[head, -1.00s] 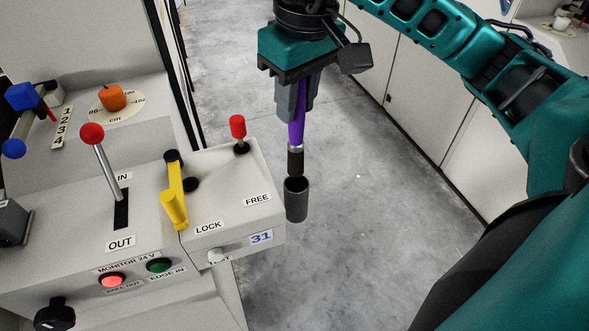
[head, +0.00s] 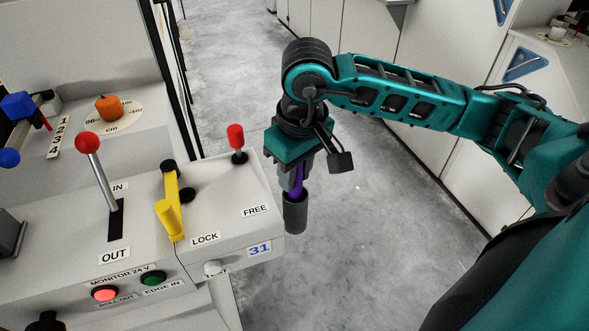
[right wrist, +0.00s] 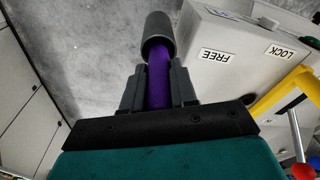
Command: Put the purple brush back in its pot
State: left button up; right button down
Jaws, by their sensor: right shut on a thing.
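The purple brush (head: 298,184) is upright, its lower end inside the dark grey pot (head: 295,212). The pot is a small cylinder at the right side of the grey machine box. My right gripper (head: 293,178) is shut on the brush's purple handle just above the pot's rim. In the right wrist view the purple handle (right wrist: 159,82) runs between the two fingers into the pot (right wrist: 159,38). The bristle end is hidden inside the pot. My left gripper is not in view.
The machine panel carries a red-knobbed lever (head: 88,144), a yellow handle (head: 170,205) and a red-topped switch (head: 236,138) close to the pot. An orange knob (head: 108,108) sits further left. Grey floor (head: 370,240) is open to the right.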

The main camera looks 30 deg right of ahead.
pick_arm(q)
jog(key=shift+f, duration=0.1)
pick_arm(e)
jog(key=shift+f+b, duration=0.2)
jog(key=shift+b, duration=0.1)
jog(key=c, duration=0.9)
grip_release()
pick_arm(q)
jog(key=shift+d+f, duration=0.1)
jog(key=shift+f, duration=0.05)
pick_arm(e)
jog(key=shift+r, duration=0.15)
jog(key=shift+r+p, duration=0.25)
jog(key=shift+p, duration=0.2)
jog(key=r, duration=0.7)
jog(key=s+r+p, duration=0.1)
jog(key=r, duration=0.2)
jog(key=shift+s+r, duration=0.1)
jog(key=shift+r, duration=0.25)
jog(key=shift+s+d+r, duration=0.1)
jog(key=shift+r, duration=0.35)
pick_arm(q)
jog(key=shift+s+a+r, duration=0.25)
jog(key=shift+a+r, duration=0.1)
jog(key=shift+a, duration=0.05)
